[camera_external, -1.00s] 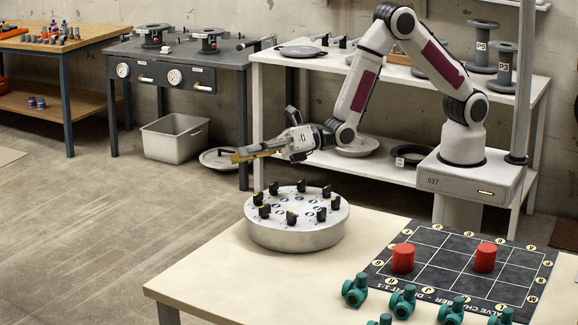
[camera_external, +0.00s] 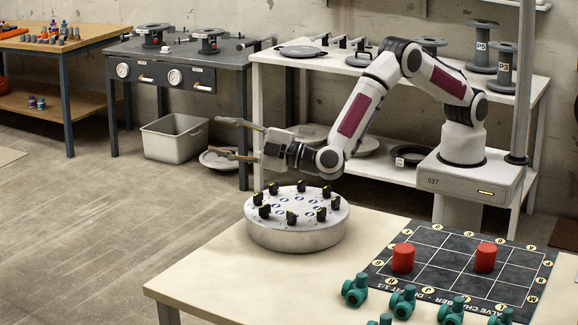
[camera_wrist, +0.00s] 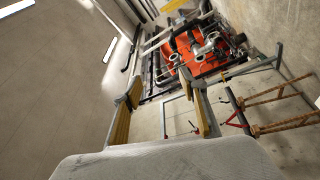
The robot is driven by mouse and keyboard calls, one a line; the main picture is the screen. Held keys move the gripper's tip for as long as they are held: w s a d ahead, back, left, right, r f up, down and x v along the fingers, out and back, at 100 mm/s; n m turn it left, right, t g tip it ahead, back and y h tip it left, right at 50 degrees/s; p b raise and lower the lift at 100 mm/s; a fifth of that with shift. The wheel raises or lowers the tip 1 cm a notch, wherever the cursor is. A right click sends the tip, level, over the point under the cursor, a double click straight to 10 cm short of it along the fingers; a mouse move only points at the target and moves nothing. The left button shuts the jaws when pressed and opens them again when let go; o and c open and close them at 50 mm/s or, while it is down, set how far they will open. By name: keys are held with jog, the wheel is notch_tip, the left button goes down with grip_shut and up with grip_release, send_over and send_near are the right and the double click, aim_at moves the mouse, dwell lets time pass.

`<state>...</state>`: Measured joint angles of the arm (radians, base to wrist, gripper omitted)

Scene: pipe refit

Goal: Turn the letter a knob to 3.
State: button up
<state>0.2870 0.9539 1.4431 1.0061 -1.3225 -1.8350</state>
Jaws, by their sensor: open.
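A round grey drum (camera_external: 297,236) stands on the near table with several black knobs in a ring on its top. The knobs (camera_external: 292,218) have small yellow marks. Blue marks show on the drum's top, but the letters and numbers are too small to read, so I cannot tell which knob is a. My gripper (camera_external: 233,138) is open and empty, above and behind the drum in the external view, pointing left and touching no knob. In the wrist view its two fingers (camera_wrist: 164,105) are spread apart with nothing between them.
A dark gridded board (camera_external: 450,268) with two red cylinders (camera_external: 403,258) lies on the table's right side. Several green valve pieces (camera_external: 355,290) stand in front of it. A white shelf (camera_external: 385,170) with reels and plates is behind.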

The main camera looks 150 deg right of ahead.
jog(key=m+g, duration=0.1)
jog(key=m, duration=0.1)
jog(key=m+g+y, duration=0.6)
jog(key=m+g, duration=0.2)
jog(key=m, duration=1)
send_near(266, 207)
jog(key=shift+x, duration=1.15)
jog(key=shift+s, duration=0.1)
jog(key=shift+x, duration=3.9)
jog(key=c, duration=1.1)
